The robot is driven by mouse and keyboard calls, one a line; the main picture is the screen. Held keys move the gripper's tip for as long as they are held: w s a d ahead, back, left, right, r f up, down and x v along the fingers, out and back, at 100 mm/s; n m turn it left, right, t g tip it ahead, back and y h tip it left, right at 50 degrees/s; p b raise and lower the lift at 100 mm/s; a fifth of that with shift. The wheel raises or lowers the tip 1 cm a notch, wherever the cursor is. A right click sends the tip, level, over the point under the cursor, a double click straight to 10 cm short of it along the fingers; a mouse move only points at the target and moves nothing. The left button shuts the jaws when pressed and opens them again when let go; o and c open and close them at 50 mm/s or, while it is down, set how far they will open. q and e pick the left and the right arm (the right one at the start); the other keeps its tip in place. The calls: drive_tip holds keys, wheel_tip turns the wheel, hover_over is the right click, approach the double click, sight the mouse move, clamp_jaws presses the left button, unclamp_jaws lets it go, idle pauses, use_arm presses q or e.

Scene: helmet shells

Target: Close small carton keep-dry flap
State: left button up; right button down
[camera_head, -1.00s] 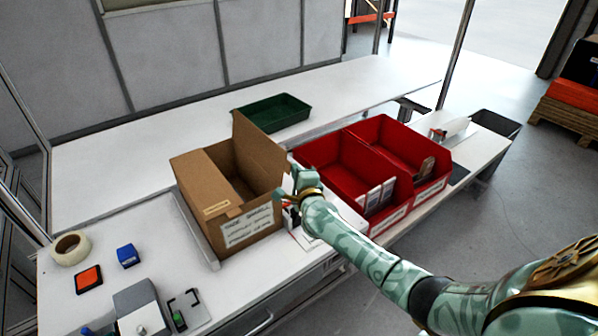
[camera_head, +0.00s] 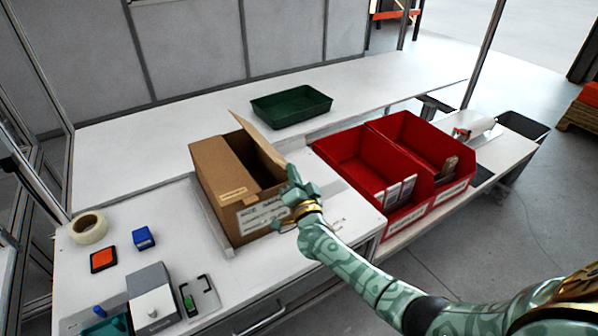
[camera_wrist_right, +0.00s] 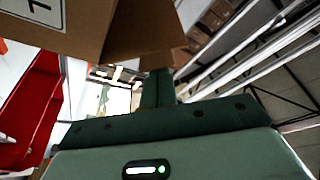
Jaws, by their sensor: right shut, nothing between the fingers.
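The small brown carton (camera_head: 236,214) stands on the white bench with a printed label on its front. Its left top flap (camera_head: 212,168) lies folded over the opening. Part of the inside still shows dark between the flaps. My right gripper (camera_head: 293,181) is shut and empty at the carton's right side, by the near end of the raised flap. In the right wrist view, the shut fingers (camera_wrist_right: 158,88) are just below brown cardboard (camera_wrist_right: 145,30); contact is unclear. My left gripper is out of view.
Two red bins (camera_head: 345,168) holding small white packs stand close right of the carton. A green tray (camera_head: 290,106) sits behind it. Tape (camera_head: 89,228), an orange pad (camera_head: 103,260) and a blue block (camera_head: 144,237) lie at left.

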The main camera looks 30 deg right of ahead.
drive_tip(key=a+f+n+t+y+b, duration=0.1)
drive_tip(key=a+f+n+y+b, duration=0.2)
drive_tip(key=n, duration=0.9)
drive_tip(key=shift+f+n+t+y+b, duration=0.3)
drive_tip(key=shift+f+n+y+b, duration=0.1)
drive_tip(key=shift+f+y+b, duration=0.75)
drive_tip(key=shift+s+a+f, duration=0.1)
drive_tip(key=shift+s, duration=0.05)
